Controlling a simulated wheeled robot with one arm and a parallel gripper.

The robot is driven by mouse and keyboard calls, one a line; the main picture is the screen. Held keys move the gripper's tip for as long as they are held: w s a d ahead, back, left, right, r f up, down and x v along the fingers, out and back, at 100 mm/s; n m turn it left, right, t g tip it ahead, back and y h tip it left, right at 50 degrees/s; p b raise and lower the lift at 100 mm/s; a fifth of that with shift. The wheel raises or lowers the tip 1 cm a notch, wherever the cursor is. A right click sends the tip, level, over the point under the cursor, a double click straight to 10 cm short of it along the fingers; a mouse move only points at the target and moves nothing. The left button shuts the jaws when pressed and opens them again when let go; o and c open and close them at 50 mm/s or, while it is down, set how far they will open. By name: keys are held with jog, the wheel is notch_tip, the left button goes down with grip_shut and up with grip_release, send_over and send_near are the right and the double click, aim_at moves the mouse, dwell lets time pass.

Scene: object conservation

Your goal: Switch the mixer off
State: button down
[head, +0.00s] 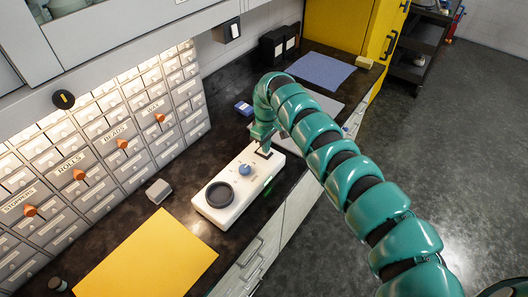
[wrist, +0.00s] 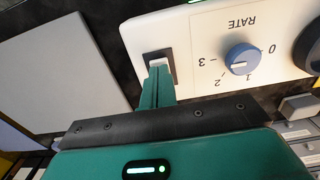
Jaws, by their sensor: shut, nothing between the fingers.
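The mixer (head: 238,205) is a white box on the dark counter, with a black round cup on its left end and a blue knob (head: 244,169) in the middle. In the wrist view the blue knob (wrist: 242,59) sits in a RATE scale marked 0 to 3. A rocker switch (wrist: 158,56) in a black frame is at the box's other end. A green light (head: 269,184) shows on the mixer's front side. My gripper (head: 264,150) is shut and empty, its fingertips (wrist: 160,72) at the switch, partly covering it. I cannot tell whether they touch it.
A yellow mat (head: 146,258) and a small grey block (head: 158,191) lie left of the mixer. Labelled drawers (head: 125,145) line the wall behind. The counter's front edge is close to the mixer.

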jog(key=shift+s+f+b, duration=0.1)
jog(key=shift+f+b, duration=0.2)
jog(key=shift+f, duration=0.15)
jog(key=shift+r, duration=0.1)
jog(key=shift+r+p, duration=0.35)
jog(key=shift+r, duration=0.4)
jog(key=shift+r+p, duration=0.3)
jog(key=shift+r, duration=2.35)
